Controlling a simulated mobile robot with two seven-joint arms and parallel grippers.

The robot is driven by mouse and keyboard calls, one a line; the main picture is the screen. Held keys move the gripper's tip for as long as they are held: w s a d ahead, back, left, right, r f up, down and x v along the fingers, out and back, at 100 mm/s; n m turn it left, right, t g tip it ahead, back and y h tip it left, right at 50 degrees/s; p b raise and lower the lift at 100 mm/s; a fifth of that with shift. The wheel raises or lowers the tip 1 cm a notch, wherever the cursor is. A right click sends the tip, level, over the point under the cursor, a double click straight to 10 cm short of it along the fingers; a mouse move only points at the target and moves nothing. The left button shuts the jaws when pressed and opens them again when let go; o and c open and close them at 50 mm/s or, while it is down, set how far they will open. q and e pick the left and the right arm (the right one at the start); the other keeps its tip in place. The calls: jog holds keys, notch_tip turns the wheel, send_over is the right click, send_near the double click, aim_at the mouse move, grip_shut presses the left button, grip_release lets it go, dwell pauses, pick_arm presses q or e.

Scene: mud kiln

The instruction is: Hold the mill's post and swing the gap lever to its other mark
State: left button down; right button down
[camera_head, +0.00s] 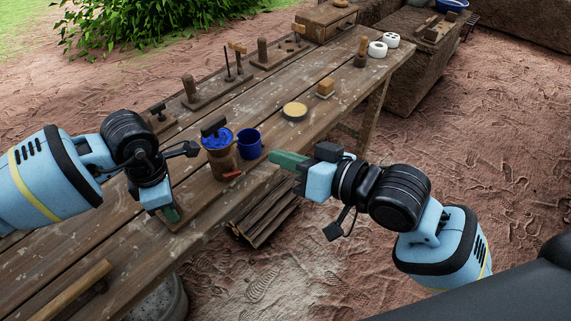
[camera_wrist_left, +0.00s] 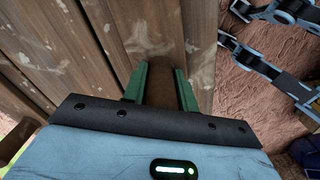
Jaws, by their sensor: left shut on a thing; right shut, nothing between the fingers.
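The mill (camera_head: 222,164) is a brown upright body with a blue-filled top, standing near the table's front edge. A small red lever (camera_head: 232,174) sticks out low on its front. My left gripper (camera_head: 175,214) is left of the mill and points down at the table edge. Its green fingers close on a brown post (camera_wrist_left: 160,88), seen between them in the left wrist view; my gripper mostly hides the post in the head view. My right gripper (camera_head: 282,160) is shut and empty, right of the mill and apart from the red lever. The lever's marks are too small to make out.
A blue cup (camera_head: 249,143) stands just right of the mill. A round yellowish disc (camera_head: 295,111) and a small block (camera_head: 325,88) lie farther along the table. Wooden peg stands (camera_head: 205,92) line the back edge. Firewood (camera_head: 265,212) is stacked below the front edge.

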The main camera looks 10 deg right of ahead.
jog(key=shift+r, duration=0.45)
pick_arm(q)
jog(key=c, duration=1)
grip_release()
notch_tip(320, 180, up, 12)
jog(key=shift+r, duration=0.1)
